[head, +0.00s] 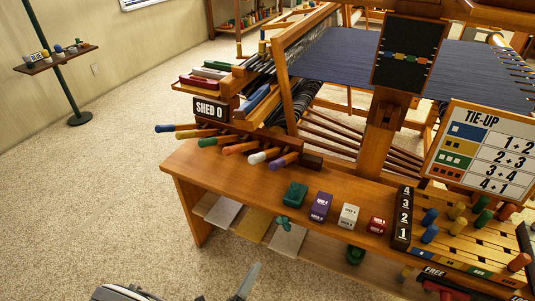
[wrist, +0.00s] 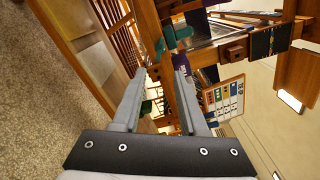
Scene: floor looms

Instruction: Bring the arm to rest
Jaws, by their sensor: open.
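My gripper (wrist: 160,72) is open in the wrist view, its two grey fingers apart with nothing held between them. In the head view, a grey finger (head: 250,280) shows at the bottom edge, in front of the wooden bench (head: 235,178) and apart from it. The rest of the gripper is mostly cut off or hidden there. In the wrist view, a green piece (wrist: 176,36) and a purple block (wrist: 181,62) appear beyond the fingertips.
The bench top holds a green block (head: 296,195), a purple block (head: 321,207), a white block (head: 348,216) and a red block (head: 377,225). Coloured handles stick out under the SHED 0 sign (head: 209,108). The loom stands behind. Carpet (head: 90,200) at left is clear.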

